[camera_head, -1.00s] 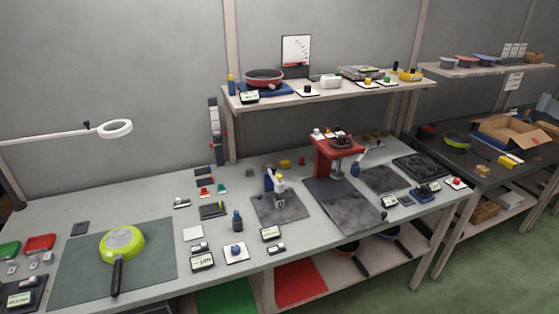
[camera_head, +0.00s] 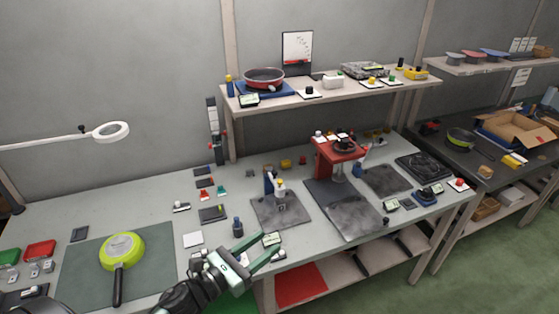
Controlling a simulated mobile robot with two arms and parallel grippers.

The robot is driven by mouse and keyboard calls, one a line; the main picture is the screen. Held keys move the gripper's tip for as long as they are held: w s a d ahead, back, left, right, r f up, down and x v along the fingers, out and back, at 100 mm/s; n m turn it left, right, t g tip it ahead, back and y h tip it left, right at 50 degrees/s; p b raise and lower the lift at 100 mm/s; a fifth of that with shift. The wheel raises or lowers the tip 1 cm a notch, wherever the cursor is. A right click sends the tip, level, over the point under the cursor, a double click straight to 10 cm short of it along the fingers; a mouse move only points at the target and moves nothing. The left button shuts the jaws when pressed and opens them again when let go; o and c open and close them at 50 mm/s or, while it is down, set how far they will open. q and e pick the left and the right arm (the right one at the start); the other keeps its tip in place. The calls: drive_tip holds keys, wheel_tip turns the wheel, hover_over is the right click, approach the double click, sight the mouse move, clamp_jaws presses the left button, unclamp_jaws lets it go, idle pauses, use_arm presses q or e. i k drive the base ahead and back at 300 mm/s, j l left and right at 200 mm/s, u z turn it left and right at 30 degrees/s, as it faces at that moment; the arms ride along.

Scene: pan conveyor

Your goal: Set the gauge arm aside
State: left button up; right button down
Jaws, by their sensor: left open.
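I cannot tell for certain which part is the gauge arm. A small upright gauge stand (camera_head: 269,184) with a blue-grey post and a pale head stands on a dark square plate (camera_head: 266,217) at the middle of the bench. A larger red stand (camera_head: 325,160) with a round dark top is to its right, with a slim blue-grey arm (camera_head: 362,163) beside it. My left gripper (camera_head: 270,243) reaches in from the bottom with its green fingers spread, empty, over the bench's front edge, in front of the small stand. It partly hides small displays there. My right gripper is not in view.
A lime-green pan (camera_head: 122,250) lies on a dark mat (camera_head: 76,278) at the left. A dark blue bottle-like item (camera_head: 237,228) stands close behind my left gripper. An upper shelf (camera_head: 310,96) holds a red pan (camera_head: 263,77). Bare bench (camera_head: 140,204) shows at the left rear.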

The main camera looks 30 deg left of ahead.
sight(274, 177)
drive_tip(key=i+j, duration=0.95)
drive_tip(key=i, duration=0.15)
